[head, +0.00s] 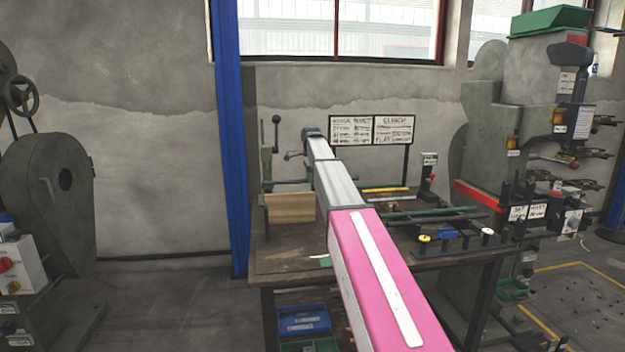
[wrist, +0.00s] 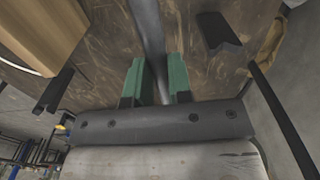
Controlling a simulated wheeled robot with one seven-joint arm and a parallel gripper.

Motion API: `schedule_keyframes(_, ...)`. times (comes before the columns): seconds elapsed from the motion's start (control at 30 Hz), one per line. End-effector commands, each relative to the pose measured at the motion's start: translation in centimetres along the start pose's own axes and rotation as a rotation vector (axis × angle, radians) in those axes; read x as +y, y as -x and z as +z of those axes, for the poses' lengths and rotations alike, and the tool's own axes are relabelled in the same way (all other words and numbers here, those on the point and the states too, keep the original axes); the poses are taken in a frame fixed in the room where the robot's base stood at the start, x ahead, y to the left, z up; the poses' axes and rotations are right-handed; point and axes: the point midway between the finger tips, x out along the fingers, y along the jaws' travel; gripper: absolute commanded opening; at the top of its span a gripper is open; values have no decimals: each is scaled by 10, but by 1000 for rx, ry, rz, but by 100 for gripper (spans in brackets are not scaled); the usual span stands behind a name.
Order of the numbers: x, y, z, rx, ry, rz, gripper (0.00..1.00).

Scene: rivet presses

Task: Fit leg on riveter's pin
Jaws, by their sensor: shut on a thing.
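In the wrist view my gripper (wrist: 157,78) has its green-tipped fingers shut on a grey rod-like part, which I take to be the leg (wrist: 148,28). The leg runs from between the fingers to the top edge, where its far end is cut off. In the head view my arm reaches over the workbench and hides the fingers; I cannot make out the leg there. The riveter (head: 487,105) is the tall grey-green machine on the right, apart from my gripper. Its pin is too small to tell.
The workbench (head: 285,262) carries a wooden block (head: 290,208), a sign board (head: 372,131) and several small knobbed parts at its right. A blue post (head: 230,130) stands behind the bench. Another machine (head: 48,200) is at left.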

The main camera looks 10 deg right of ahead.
Motion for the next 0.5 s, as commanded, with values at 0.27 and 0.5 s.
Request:
schedule_keyframes(0.27, -26, 1, 0, 0, 0, 0, 0)
schedule_keyframes(0.5, -47, 1, 0, 0, 0, -1, 0)
